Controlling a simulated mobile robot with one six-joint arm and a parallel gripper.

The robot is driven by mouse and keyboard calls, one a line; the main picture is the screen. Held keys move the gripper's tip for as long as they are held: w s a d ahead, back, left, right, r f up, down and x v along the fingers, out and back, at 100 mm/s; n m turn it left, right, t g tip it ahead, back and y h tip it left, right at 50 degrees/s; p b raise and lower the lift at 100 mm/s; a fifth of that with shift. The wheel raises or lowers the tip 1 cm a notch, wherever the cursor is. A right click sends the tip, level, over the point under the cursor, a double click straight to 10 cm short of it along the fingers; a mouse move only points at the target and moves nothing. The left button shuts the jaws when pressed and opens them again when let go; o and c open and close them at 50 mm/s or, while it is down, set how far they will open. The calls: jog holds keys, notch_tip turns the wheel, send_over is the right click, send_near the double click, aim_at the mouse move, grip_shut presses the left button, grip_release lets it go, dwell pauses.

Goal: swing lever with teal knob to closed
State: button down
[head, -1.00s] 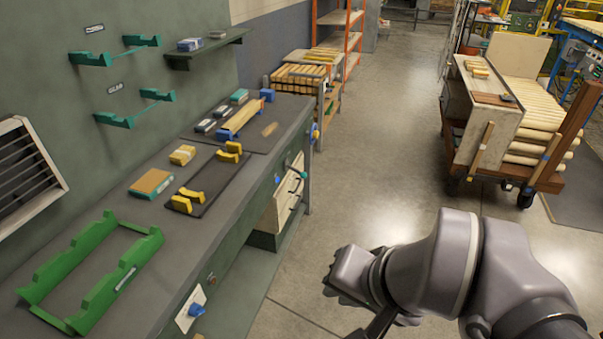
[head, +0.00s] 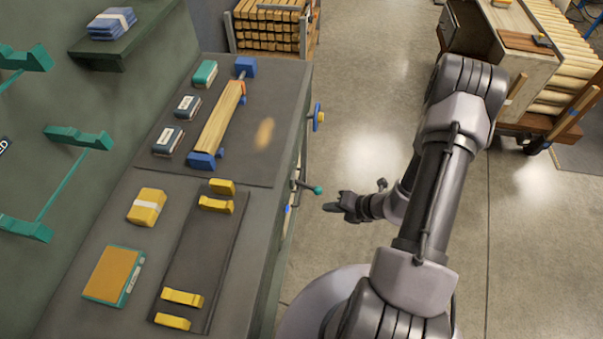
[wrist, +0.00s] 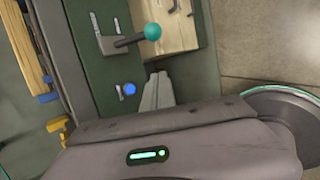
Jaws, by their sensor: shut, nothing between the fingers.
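The lever (head: 304,186) with the teal knob (head: 318,190) sticks out from the front face of the green-grey bench, toward the aisle. In the wrist view its grey arm (wrist: 129,40) runs right and slightly up from a pivot on a metal plate (wrist: 108,45), ending in the teal knob (wrist: 153,31). My gripper (head: 329,207) is just in front of the bench, close to the knob but apparently apart from it. In the wrist view my fingers (wrist: 158,88) are together and empty, below the knob in the picture. Any open or closed markings are too small to read.
A blue button (wrist: 129,89) sits on the bench front near the lever. A yellow-and-blue knob (head: 318,117) juts out farther along the bench edge. The benchtop (head: 170,230) holds blocks and yellow supports. A loaded cart (head: 520,50) stands right; the aisle floor is clear.

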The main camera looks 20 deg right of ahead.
aim_at(317, 190)
jog(key=s+b+x, duration=0.1)
jog(key=b+x, duration=0.3)
jog(key=x, duration=0.6)
jog(key=w+d+r, duration=0.2)
jog(key=d, duration=0.1)
jog(key=shift+w, duration=0.1)
jog(key=shift+d, duration=0.15)
